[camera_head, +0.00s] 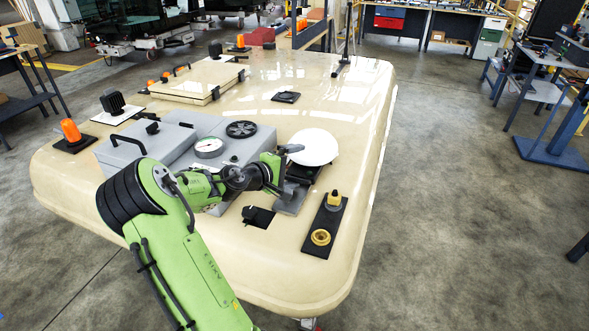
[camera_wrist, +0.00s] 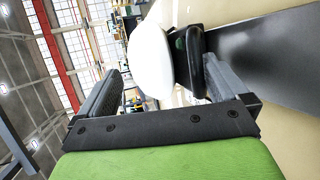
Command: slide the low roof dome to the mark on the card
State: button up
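The low roof dome (camera_head: 316,146) is white and round and sits on a dark base on the cream cab roof. In the wrist view the dome (camera_wrist: 149,60) shows edge-on, with its dark base (camera_wrist: 185,60) beside it. My gripper (camera_head: 284,166) is at the dome's left side in the head view. In the wrist view its fingers (camera_wrist: 160,72) stand wide apart, with dome and base between or just beyond them. Contact cannot be told. A grey flat piece, perhaps the card (camera_head: 291,201), lies partly under my gripper. I cannot make out a mark.
A black plate (camera_head: 323,238) with yellow fittings lies in front right of the dome. A grey box with a gauge (camera_head: 208,147) and a black handwheel (camera_head: 241,129) stands left. The roof's right edge (camera_head: 375,150) is close to the dome.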

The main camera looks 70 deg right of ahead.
notch_tip(320, 180, up, 7)
jog(key=h, duration=0.1)
jog(key=shift+d+f+g, duration=0.2)
jog(key=shift+d+g, duration=0.1)
jog(key=shift+d, duration=0.05)
jog(key=shift+t+y, duration=0.6)
jog(key=f, duration=0.3)
jog(key=w+f, duration=0.1)
jog(key=f, duration=0.1)
jog(key=shift+a, duration=0.4)
jog(key=shift+v, duration=0.9)
jog(key=shift+c, duration=0.4)
jog(key=shift+w+a, duration=0.15)
jog(key=shift+a, duration=0.2)
jog(key=c, duration=0.6)
jog(key=shift+w+a+f+p+v, duration=0.15)
jog(key=shift+f+p+v, duration=0.5)
jog(key=shift+v, duration=2.05)
jog(key=shift+w+a+f+p+v, duration=0.1)
jog(key=shift+f+p+v, duration=0.2)
jog(key=shift+p+v, duration=1.55)
jog(key=shift+w+a+f+b+v, duration=0.15)
jog(key=shift+f+v, duration=0.3)
jog(key=shift+v, duration=3.1)
jog(key=shift+s, duration=0.1)
